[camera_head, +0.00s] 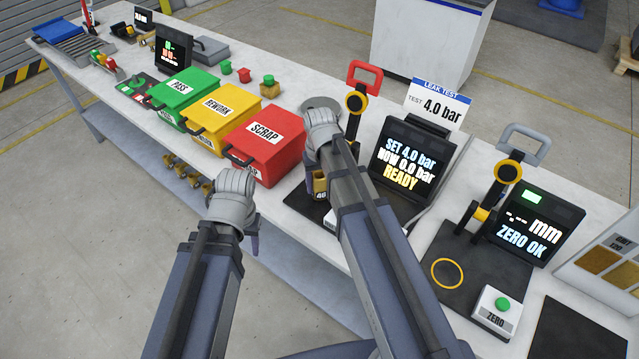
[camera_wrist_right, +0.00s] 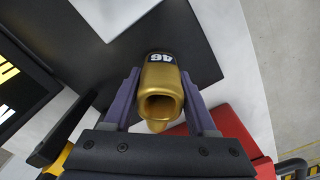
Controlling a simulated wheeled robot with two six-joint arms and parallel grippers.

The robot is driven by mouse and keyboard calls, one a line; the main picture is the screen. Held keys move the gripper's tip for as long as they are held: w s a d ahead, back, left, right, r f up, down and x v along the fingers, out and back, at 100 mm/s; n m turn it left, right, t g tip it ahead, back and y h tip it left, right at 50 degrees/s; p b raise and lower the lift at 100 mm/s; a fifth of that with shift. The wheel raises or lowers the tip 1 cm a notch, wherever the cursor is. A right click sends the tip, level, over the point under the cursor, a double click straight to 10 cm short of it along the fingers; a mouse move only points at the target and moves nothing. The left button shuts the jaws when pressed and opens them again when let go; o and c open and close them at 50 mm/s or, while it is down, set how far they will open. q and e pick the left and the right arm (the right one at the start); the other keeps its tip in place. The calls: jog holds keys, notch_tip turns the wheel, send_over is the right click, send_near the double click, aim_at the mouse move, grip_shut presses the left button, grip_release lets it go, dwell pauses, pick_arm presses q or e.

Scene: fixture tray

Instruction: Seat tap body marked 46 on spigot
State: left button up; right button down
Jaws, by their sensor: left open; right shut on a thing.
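The brass tap body marked 46 (camera_head: 319,186) is in my right gripper, partly behind my right forearm in the head view. In the right wrist view the tap body (camera_wrist_right: 161,97) sits between the two violet fingers of my right gripper (camera_wrist_right: 160,90), its open end towards the camera and its 46 label at the far end. It is over the black base plate (camera_head: 299,204) of the leak tester; whether it touches anything below I cannot tell. I cannot make out the spigot. My left gripper (camera_head: 254,238) is open, low at the table's front edge, mostly hidden by its wrist.
The leak test screen (camera_head: 405,160) reads NOW 0.0 bar, READY. A red-handled clamp (camera_head: 360,90) stands behind my right arm. The red SCRAP bin (camera_head: 265,147) is close on the left. A gauge with a grey handle (camera_head: 520,145) stands right. Several brass parts (camera_head: 190,182) lie below the table edge.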

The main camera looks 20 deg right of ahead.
jog(key=shift+f+b, duration=0.55)
jog(key=shift+f, duration=0.05)
grip_release()
dwell(0.6)
jog(key=shift+r, duration=0.15)
notch_tip(320, 180, up, 7)
jog(key=p, duration=0.7)
dwell(0.5)
